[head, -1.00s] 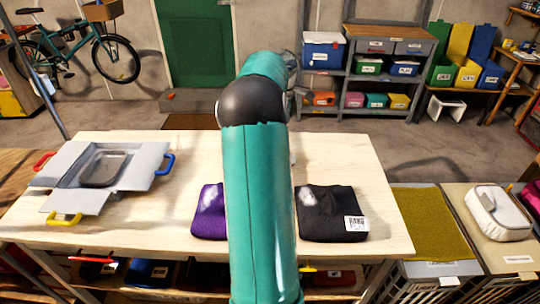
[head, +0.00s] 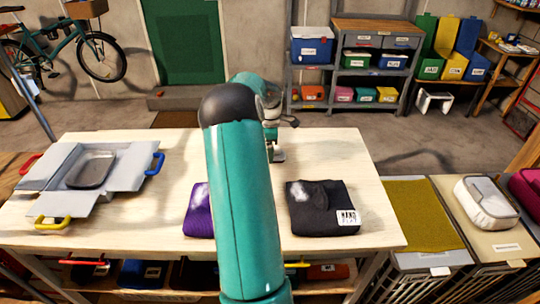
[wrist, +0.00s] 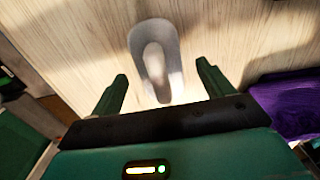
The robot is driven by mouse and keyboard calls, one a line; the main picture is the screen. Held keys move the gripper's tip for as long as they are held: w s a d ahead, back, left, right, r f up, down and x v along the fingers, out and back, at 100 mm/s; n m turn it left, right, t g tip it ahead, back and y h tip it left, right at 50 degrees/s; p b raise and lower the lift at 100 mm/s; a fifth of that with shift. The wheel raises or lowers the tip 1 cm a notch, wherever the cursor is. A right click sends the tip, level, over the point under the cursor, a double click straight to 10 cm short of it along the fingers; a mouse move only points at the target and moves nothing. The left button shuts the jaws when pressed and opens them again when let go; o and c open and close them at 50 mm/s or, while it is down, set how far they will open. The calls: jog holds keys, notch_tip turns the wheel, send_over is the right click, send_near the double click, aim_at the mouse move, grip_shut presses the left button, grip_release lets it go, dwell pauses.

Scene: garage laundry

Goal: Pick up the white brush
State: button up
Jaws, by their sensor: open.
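A white, oval thing with a raised middle, which looks like the white brush (wrist: 172,48), lies on the pale wooden table in the wrist view. It sits between and beyond the two fingers of my gripper (wrist: 162,72), which are spread apart with nothing held between them. I cannot tell how far below the fingertips it is. In the head view, my arm covers the middle of the table and the brush cannot be made out. Part of my wrist shows past the arm, over the table's far half.
On the table (head: 330,158), a purple folded cloth (head: 197,215) and a black one (head: 322,212) lie near the front. A grey open-flapped box with a metal tray (head: 92,170) stands at left. The table's back right is clear. Bins (head: 425,262) stand at right.

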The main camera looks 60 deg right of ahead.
notch_tip(320, 180, down, 2)
jog(key=shift+f, duration=0.1)
jog(key=c, duration=1.1)
jog(key=shift+d+r, duration=0.1)
jog(key=shift+r, duration=0.4)
notch_tip(320, 180, up, 2)
jog(key=shift+r, duration=0.15)
jog(key=shift+s+a+r, duration=1.05)
jog(key=shift+a+r, duration=0.55)
jog(key=shift+a, duration=0.5)
jog(key=shift+s+a+r, duration=1.05)
jog(key=shift+a+r, duration=0.6)
jog(key=shift+a, duration=0.45)
jog(key=shift+s+a+r, duration=1.05)
jog(key=shift+a+r, duration=0.55)
jog(key=shift+a, duration=0.5)
